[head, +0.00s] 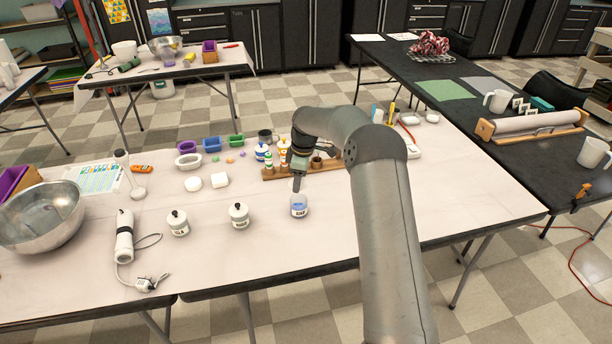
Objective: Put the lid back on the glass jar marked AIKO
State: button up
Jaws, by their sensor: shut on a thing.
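A small glass jar (299,207) with a blue label stands upright near the middle of the table; the label's letters are too small to read. My gripper (297,184) points down just above this jar's mouth. It is shut on what appears to be the lid, which is small and mostly hidden by the fingers. I cannot tell whether the lid touches the jar. Two similar white jars with black-knobbed lids, one at the left (178,223) and one nearer (239,216), stand to the left of it.
Coloured moulds (211,144) stand at the back. The table front is clear.

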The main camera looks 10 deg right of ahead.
jog(key=shift+f+b, duration=1.45)
jog(key=shift+f, duration=1.35)
jog(key=shift+f+b, duration=0.2)
jog(key=shift+b, duration=0.1)
jog(key=o, duration=1.5)
jog(key=shift+r, duration=0.1)
jog(key=shift+r+p, duration=1.95)
jog(key=shift+r, duration=1.5)
